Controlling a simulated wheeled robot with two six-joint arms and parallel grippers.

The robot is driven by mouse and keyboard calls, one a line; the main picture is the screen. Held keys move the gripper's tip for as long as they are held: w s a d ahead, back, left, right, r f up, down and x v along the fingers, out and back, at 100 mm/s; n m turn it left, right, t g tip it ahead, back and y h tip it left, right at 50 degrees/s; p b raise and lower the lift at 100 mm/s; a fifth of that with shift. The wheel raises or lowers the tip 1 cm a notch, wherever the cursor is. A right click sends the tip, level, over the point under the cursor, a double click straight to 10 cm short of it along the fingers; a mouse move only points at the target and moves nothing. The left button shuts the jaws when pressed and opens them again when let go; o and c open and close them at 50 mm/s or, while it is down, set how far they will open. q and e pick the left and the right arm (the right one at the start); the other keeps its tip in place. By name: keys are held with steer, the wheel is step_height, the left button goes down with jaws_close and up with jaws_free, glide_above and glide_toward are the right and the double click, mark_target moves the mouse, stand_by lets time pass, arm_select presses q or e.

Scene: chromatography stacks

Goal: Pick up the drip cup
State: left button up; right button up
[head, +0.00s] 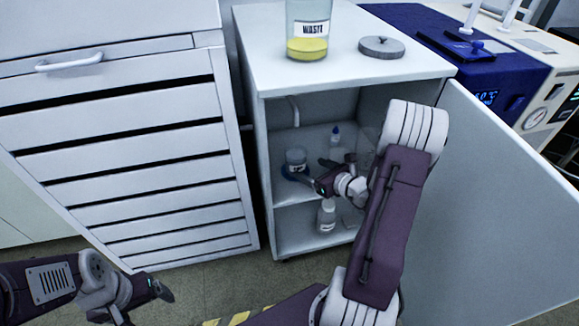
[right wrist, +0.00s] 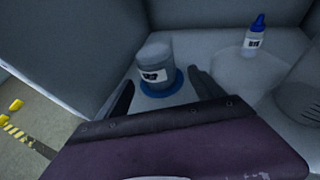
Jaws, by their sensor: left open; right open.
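A grey cylindrical cup with a white label, likely the drip cup (head: 296,157), stands upright on a blue round base on the upper shelf inside the open cabinet. It also shows in the right wrist view (right wrist: 155,62), where its label is too small to read surely. My right gripper (head: 308,180) reaches into the cabinet and is open. In the right wrist view its fingers (right wrist: 161,80) lie on either side of the cup and blue base, with gaps visible. My left gripper (head: 160,290) is open and empty, low at the left, away from the cabinet.
A blue-capped bottle (right wrist: 256,38) stands on the same shelf, right of the cup. A white bottle (head: 326,215) stands on the lower shelf. The open door (head: 500,200) is at right. A waste jar (head: 307,30) and grey lid (head: 381,46) are on top.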

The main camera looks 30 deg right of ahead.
mark_target(303, 166)
steer(key=b+x, duration=0.1)
steer(key=x, duration=0.2)
steer(key=shift+w+a+f+b, duration=0.1)
steer(key=shift+w+f+b, duration=0.1)
steer(key=shift+w+b, duration=0.15)
steer(key=shift+w+a+f+b, duration=0.1)
steer(key=shift+w+f+b, duration=0.1)
steer(key=shift+b, duration=0.1)
steer(key=b+x, duration=0.2)
steer(key=x, duration=0.2)
steer(key=shift+a, duration=0.1)
steer(key=shift+w, duration=0.3)
steer(key=shift+r, duration=0.1)
steer(key=c, duration=1.5)
steer(key=shift+r, duration=0.1)
step_height(303, 166, up, 10)
steer(key=p, duration=0.5)
